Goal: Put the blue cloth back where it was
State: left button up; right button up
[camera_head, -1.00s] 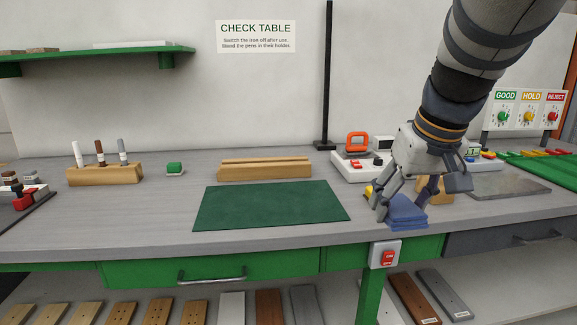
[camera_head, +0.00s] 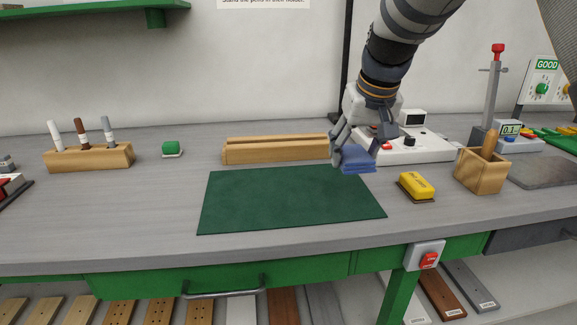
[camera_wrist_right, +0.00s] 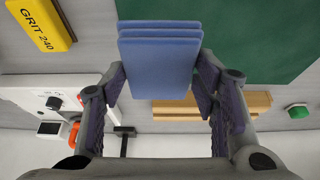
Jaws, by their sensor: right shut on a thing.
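The folded blue cloth (camera_head: 358,160) is held in my right gripper (camera_head: 355,152), above the right back corner of the green mat (camera_head: 285,198). In the right wrist view the cloth (camera_wrist_right: 160,58) sits between the two fingers of the right gripper (camera_wrist_right: 163,85), which touch its sides. It appears as a flat stack of several layers. Whether it touches the mat or table below cannot be told for certain; it looks raised. My left gripper is not in view.
A yellow block (camera_head: 417,186) marked GRIT 240 in the wrist view and a wooden box (camera_head: 483,171) stand to the right. A wooden rail block (camera_head: 275,149) lies behind the mat. A white station (camera_head: 420,148) stands behind the gripper. A pen holder (camera_head: 88,158) is at left. The mat is bare.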

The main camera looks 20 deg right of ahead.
send_over(336, 187)
jog(key=s, duration=0.2)
notch_tip(336, 187, down, 4)
jog(key=shift+f+b, duration=0.15)
jog(key=shift+b, duration=0.2)
jog(key=x, duration=0.3)
jog(key=shift+s+a+f, duration=0.15)
jog(key=shift+a+f, duration=0.15)
jog(key=shift+f, duration=0.1)
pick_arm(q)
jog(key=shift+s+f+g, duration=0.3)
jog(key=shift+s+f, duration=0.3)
pick_arm(e)
jog(key=o, duration=1)
